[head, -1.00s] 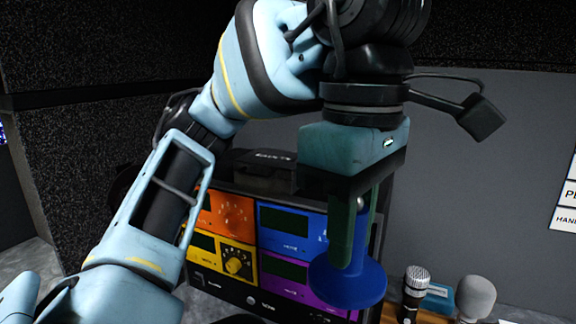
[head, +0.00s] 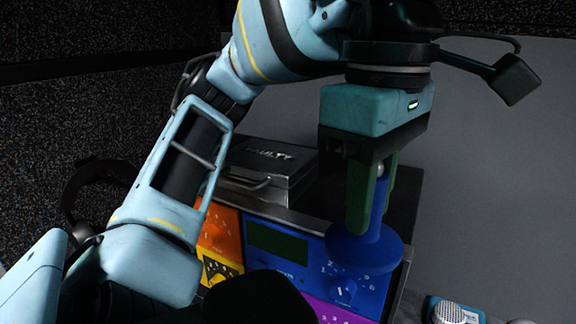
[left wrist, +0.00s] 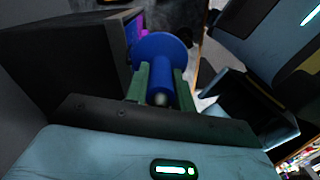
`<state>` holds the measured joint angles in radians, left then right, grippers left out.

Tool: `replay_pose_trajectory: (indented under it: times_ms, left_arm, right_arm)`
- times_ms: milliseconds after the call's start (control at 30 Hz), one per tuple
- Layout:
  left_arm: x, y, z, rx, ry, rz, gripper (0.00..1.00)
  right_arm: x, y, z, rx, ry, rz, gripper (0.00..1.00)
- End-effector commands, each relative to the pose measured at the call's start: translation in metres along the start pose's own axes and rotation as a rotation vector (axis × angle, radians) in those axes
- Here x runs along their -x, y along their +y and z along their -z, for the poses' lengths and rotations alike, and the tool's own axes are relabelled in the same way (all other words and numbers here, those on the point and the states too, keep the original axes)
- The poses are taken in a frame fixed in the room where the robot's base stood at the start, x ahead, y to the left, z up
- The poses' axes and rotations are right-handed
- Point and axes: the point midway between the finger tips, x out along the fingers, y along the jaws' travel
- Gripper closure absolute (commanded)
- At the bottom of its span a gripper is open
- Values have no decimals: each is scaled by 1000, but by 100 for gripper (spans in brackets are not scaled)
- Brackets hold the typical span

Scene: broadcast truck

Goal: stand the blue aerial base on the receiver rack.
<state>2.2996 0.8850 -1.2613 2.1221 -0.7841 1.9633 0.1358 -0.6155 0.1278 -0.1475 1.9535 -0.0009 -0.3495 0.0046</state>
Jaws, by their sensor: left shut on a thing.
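The blue aerial base (head: 362,249) has a round flared foot and a narrow stem, and hangs upright with its foot down. My left gripper (head: 371,205) is shut on its stem. In the head view the foot overlaps the front right of the receiver rack (head: 402,215); I cannot tell whether it touches. The left wrist view also shows the blue aerial base (left wrist: 160,52) between the green fingers of the left gripper (left wrist: 160,85), with the dark rack side (left wrist: 70,68) to its left. My right gripper is not in view.
A dark case marked "FAULTY" (head: 268,168) lies on the rack's top at the left. The top right of the rack looks clear. Orange (head: 217,228), blue and purple panels face front. A microphone (head: 450,312) shows at the lower right. Headphones (head: 92,185) hang at the left.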

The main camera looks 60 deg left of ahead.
Motion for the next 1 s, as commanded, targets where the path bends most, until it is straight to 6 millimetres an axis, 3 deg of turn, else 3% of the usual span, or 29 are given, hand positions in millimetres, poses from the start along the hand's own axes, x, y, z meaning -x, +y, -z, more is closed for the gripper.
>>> replay_pose_trajectory:
  times_ms: [267,800,1000]
  left_arm:
    - [0,9,5,4,-3,1,100]
    - [-10,110,65,5,-3,-2,100]
    - [-14,134,79,2,-2,-2,100]
  right_arm:
    - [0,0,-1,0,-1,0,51]
    - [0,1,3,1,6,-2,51]
    - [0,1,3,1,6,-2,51]
